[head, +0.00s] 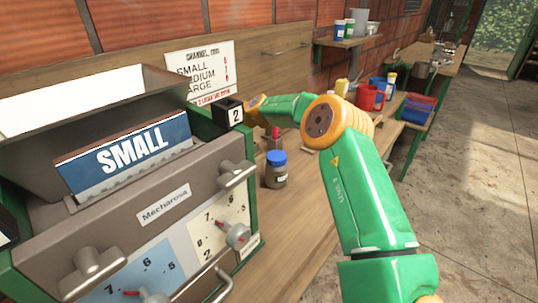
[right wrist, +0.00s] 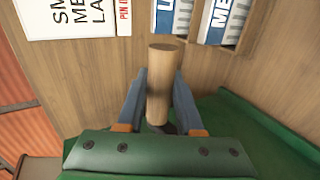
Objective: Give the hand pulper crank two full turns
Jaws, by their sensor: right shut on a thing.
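The hand pulper (head: 110,226) fills the left of the head view, a grey and green machine with a hopper, dials, and a blue SMALL plate (head: 135,150) standing in it. The crank's wooden handle (right wrist: 165,62) stands in the middle of the right wrist view. My right gripper (right wrist: 159,92) is shut on this handle, with one blue-grey finger on each side. In the head view my green and orange right arm reaches to the pulper's far side, where the gripper and crank are hidden behind the machine. My left gripper is in neither view.
A jar with a blue lid (head: 276,169) stands on the bench right of the pulper. MEDIUM and LARGE plates show at the top of the wrist view. The concrete floor at right is clear.

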